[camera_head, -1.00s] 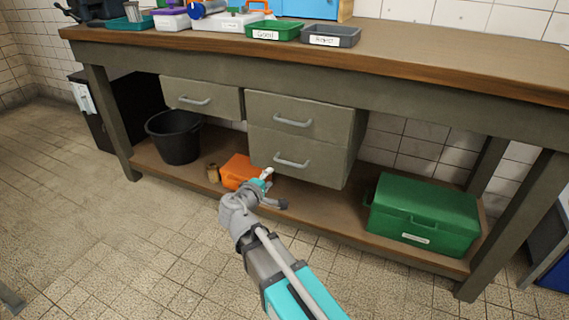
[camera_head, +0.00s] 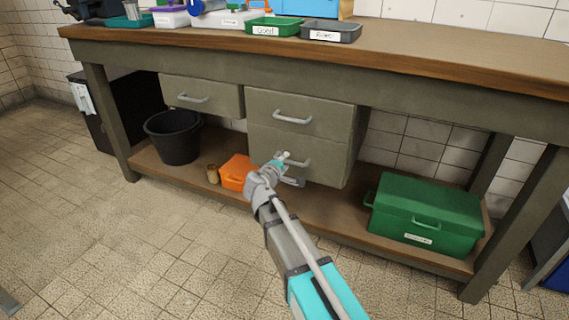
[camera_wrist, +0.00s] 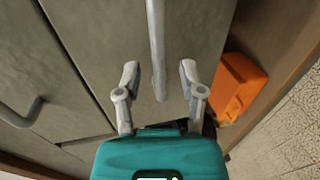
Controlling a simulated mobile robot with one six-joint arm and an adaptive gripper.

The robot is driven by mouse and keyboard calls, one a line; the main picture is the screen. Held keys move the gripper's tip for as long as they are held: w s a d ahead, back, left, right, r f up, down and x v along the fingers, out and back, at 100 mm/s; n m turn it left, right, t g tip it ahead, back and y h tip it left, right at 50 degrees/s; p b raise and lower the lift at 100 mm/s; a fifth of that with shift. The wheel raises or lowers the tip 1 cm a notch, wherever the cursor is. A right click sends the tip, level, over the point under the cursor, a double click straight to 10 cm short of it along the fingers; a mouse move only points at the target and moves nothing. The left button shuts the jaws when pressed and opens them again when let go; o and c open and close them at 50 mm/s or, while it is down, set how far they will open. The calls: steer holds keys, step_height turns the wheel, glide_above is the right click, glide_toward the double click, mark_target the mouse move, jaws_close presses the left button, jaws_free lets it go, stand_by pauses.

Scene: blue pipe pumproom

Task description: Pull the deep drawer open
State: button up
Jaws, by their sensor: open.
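The lower drawer (camera_head: 322,174) of the right-hand drawer block looks closed, its front level with the upper drawer (camera_head: 300,115). I take the lower one as the deep drawer. Its grey bar handle (camera_head: 301,163) is partly hidden by my gripper (camera_head: 289,168) in the head view. In the wrist view my gripper (camera_wrist: 160,70) is open, with one finger on each side of the lower drawer's handle (camera_wrist: 157,35). Gaps show between both fingers and the bar. The upper drawer's handle (camera_wrist: 20,113) is at the left of the wrist view.
An orange box (camera_head: 236,171) sits on the bottom shelf just left of my gripper. A black bucket (camera_head: 174,136) stands further left, below a shallow drawer (camera_head: 200,96). A green chest (camera_head: 425,215) is on the shelf to the right. The floor before the bench is clear.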

steer(key=shift+x, duration=0.75)
jaws_close()
